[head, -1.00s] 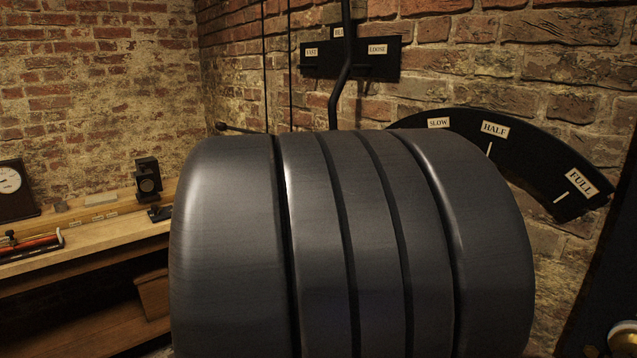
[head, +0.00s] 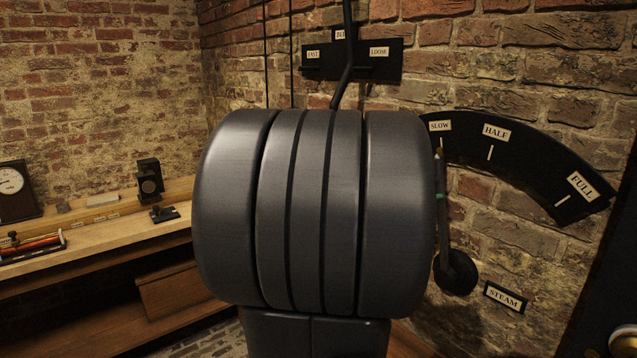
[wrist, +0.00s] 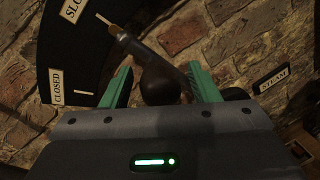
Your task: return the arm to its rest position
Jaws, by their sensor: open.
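My gripper (wrist: 157,68) is open, with its two green fingers apart. The lever's thin tip reaches up toward the SLOW label. In the head view the lever (head: 441,225) stands nearly upright beside the dark quadrant plate (head: 520,160), its top near SLOW. My own dark arm fills the middle of the head view and hides most of my gripper.
A STEAM label (head: 503,297) is on the brick wall right of the lever. A black plate (head: 386,66) marked FAST and LOOSE is behind my arm, with a bent dark rod. A wooden bench (head: 90,241) with instruments stands at left.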

